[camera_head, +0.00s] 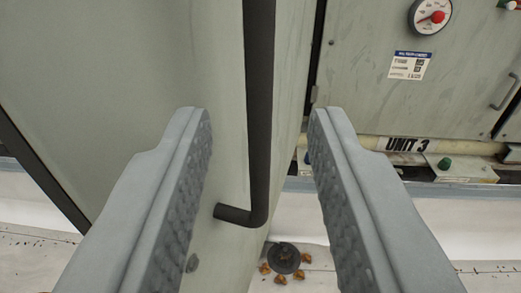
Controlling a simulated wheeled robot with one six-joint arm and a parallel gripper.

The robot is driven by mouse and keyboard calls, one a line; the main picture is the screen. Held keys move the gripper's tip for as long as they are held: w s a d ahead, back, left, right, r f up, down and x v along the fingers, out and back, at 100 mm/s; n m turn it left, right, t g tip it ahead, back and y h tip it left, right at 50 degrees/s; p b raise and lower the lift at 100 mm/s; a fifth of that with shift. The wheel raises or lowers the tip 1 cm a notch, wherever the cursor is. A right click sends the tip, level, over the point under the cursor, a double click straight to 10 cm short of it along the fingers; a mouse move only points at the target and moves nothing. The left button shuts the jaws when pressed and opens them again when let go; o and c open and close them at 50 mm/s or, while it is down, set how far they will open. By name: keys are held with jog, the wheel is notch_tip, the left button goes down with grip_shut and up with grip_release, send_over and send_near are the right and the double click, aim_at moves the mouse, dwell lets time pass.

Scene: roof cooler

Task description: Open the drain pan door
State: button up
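My gripper (262,140) is open, with its two grey padded fingers well apart. A black bar handle (259,110) runs down between the fingers and bends left at its lower end to meet a pale green door (140,70). The fingers stand on either side of the handle in the picture; I cannot tell how far in front of it they are. Nothing is seen gripped. The door fills the left and middle, and its right edge stands out from the cabinet behind. The upper end of the handle is out of view.
Behind on the right is a cabinet front (360,75) with a round gauge (431,14), a label (409,65) and a small handle (506,93). A "UNIT 3" pipe (408,144) runs below it. A dark round drain (284,257) with brown leaves around it lies on the pale floor.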

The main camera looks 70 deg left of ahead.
jog(key=v, duration=0.9)
jog(key=shift+d, duration=0.2)
jog(key=shift+s, duration=0.1)
